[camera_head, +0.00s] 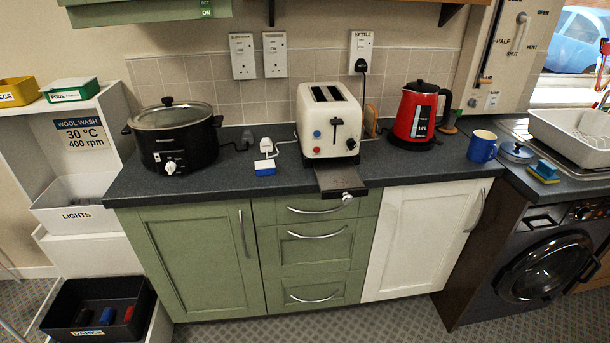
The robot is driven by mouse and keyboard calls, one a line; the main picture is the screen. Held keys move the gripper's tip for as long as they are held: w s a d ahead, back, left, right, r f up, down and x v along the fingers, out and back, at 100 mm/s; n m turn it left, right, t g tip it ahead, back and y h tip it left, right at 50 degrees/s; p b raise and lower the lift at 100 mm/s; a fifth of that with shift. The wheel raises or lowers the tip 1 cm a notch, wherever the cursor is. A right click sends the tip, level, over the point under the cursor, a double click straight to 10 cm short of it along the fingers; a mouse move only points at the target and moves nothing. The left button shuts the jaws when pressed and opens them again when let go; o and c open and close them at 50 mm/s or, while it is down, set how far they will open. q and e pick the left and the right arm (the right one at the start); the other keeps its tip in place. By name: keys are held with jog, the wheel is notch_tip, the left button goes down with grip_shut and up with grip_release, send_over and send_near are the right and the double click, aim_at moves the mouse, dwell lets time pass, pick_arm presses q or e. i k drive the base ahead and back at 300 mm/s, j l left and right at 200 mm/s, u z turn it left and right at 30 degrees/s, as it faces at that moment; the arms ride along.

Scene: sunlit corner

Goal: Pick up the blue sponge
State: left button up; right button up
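A small blue block with a yellow layer, which looks like the blue sponge (544,170), lies at the right end of the dark worktop, in front of the sink and above the washing machine. A blue and white block (265,168) lies on the worktop left of the toaster; I cannot tell what it is. Neither of my grippers shows in the head view.
A blue mug (482,146) and a small round blue and white item (516,152) stand left of the sponge. A white dish rack (574,136) is behind it. A red kettle (414,115), toaster (329,122) and slow cooker (172,137) stand along the worktop (420,168).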

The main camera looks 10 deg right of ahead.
aim_at(263, 168)
jog(key=i+j, duration=0.15)
jog(key=j, duration=0.25)
jog(key=i+j, duration=0.15)
jog(key=j, duration=0.3)
jog(key=i+j+z, duration=0.1)
jog(key=j, duration=0.3)
jog(key=i+j, duration=0.2)
jog(key=j, duration=0.25)
jog(key=i+j+z, duration=0.1)
jog(key=j, duration=0.3)
